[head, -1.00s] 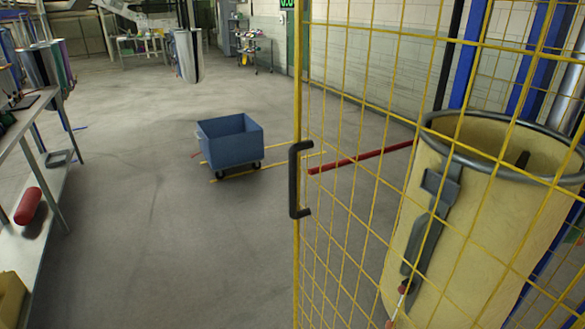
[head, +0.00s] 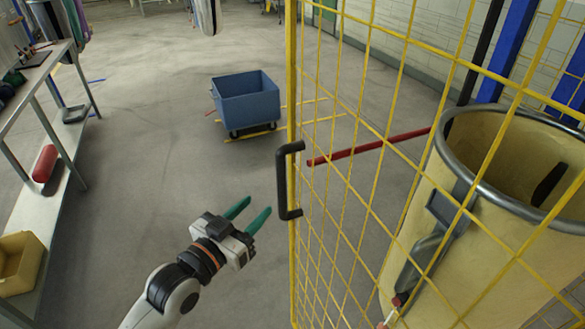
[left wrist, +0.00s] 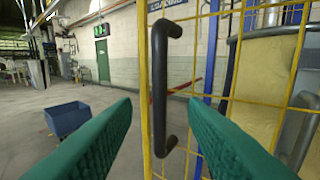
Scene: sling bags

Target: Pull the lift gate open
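The lift gate (head: 340,150) is a yellow wire-mesh panel on the right of the head view. Its black handle (head: 283,180) is a vertical bar on the gate's left edge post. My left gripper (head: 248,212) is open and empty, with green fingers, just left of the handle's lower part in the picture. In the left wrist view the handle (left wrist: 160,90) stands upright between the two green fingers (left wrist: 160,118), ahead of them, with no contact visible. My right gripper is not in view.
Behind the mesh stands a large cream bin (head: 465,210) with a grey rim, beside a red bar (head: 370,147). A blue cart (head: 246,102) stands on the floor beyond. A metal table (head: 35,85) is at left.

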